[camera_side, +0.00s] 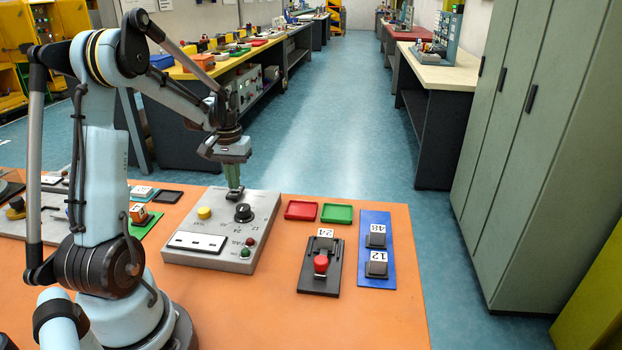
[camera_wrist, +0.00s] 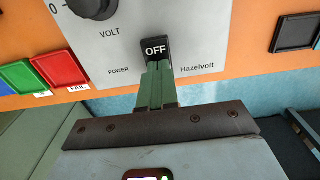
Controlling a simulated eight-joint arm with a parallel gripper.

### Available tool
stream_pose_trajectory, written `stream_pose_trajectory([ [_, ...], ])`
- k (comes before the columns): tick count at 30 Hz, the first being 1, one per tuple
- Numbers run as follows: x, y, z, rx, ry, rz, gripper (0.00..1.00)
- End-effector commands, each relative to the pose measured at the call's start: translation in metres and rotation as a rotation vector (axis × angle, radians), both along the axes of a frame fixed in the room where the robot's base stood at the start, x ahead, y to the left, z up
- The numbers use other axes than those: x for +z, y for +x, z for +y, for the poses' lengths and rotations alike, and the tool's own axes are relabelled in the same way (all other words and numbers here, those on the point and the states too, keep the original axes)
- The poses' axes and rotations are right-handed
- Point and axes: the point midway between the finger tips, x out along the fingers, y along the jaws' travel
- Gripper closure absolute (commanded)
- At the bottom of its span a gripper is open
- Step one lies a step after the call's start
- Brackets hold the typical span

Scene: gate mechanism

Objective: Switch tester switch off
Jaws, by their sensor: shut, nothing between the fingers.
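The tester (camera_side: 240,262) is a grey box on the orange table. It has a black knob (camera_side: 243,213), a yellow button, a white panel and small red and green buttons. In the wrist view, the black tester switch (camera_wrist: 155,48) shows the word OFF, with POWER printed beside it. My gripper (camera_side: 235,195) is pointed down over the far edge of the tester, at the switch. Its green fingers (camera_wrist: 155,66) are shut with nothing between them, at the near edge of the switch. I cannot tell whether they touch it. The fingers hide the switch's lower part.
A red tray (camera_side: 301,210) and a green tray (camera_side: 337,214) lie right of the tester. In front of them are a black fixture (camera_side: 320,280) with a red button and a blue board (camera_side: 376,220) with blocks 48 and 12. More parts lie at the left.

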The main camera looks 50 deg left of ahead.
Motion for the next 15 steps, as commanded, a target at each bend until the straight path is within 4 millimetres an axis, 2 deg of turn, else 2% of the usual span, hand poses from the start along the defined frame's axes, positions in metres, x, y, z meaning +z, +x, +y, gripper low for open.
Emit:
stream_pose_trajectory([
  [5,0.021,0.000,0.000,0.000,0.000,0.000,1.00],
  [15,0.082,-0.001,-0.001,0.000,-0.001,0.001,1.00],
])
